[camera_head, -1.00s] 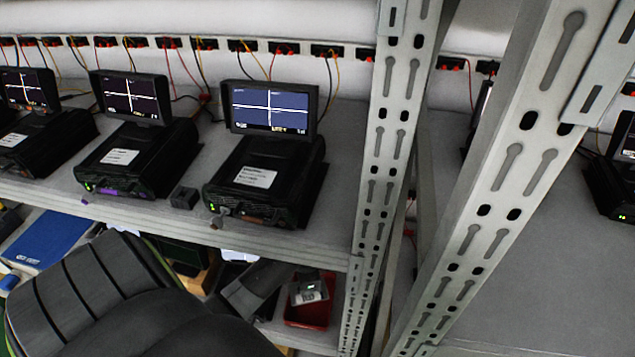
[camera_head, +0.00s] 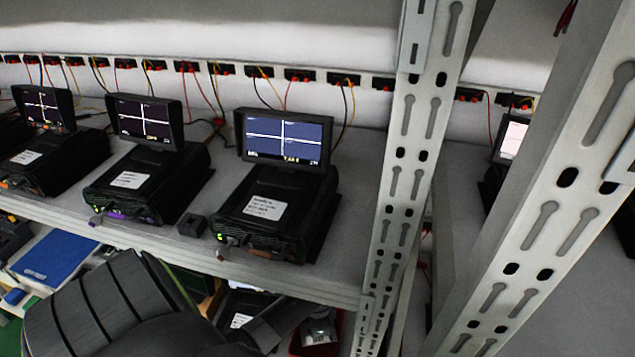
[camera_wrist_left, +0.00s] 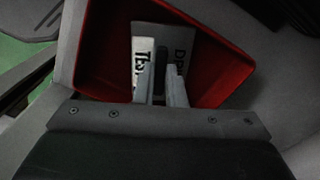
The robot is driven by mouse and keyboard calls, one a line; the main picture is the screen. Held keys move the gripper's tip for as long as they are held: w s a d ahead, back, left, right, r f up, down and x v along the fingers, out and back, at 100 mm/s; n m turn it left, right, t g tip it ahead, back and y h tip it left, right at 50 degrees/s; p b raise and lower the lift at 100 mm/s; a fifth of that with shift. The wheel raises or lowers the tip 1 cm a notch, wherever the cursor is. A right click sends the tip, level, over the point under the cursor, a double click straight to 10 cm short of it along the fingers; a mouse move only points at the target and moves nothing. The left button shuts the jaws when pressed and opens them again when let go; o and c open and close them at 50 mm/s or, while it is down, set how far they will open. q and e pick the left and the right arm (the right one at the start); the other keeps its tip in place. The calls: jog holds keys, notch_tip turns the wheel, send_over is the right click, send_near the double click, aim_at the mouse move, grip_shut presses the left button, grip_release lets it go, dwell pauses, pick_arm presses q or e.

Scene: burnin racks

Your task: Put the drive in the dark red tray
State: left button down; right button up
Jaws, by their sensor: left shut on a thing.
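The drive (camera_wrist_left: 178,50) is a grey block with a white label bearing black letters. My left gripper (camera_wrist_left: 162,88) is shut on it, with one finger on each side. In the left wrist view, the drive is within the outline of the dark red tray (camera_wrist_left: 222,78); I cannot tell whether it touches the tray's floor. In the head view, the tray (camera_head: 338,336) shows partly on the lower shelf beside the upright, with the drive (camera_head: 319,329) over it. My left arm covers much of that area. My right gripper is in neither view.
Black test units with small screens (camera_head: 285,138) stand along the upper shelf, its front edge (camera_head: 300,283) above the tray. A perforated metal upright (camera_head: 405,180) stands right of the tray. A blue folder (camera_head: 52,258) lies at lower left.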

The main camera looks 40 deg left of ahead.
pick_arm(q)
jog(key=shift+f, duration=0.2)
jog(key=c, duration=1.9)
grip_release()
jog(key=shift+f, duration=0.1)
jog(key=shift+c, duration=0.2)
jog(key=o, duration=0.4)
jog(key=shift+o, duration=0.2)
notch_tip(320, 180, up, 12)
jog(key=p, duration=0.1)
jog(key=shift+r, duration=0.2)
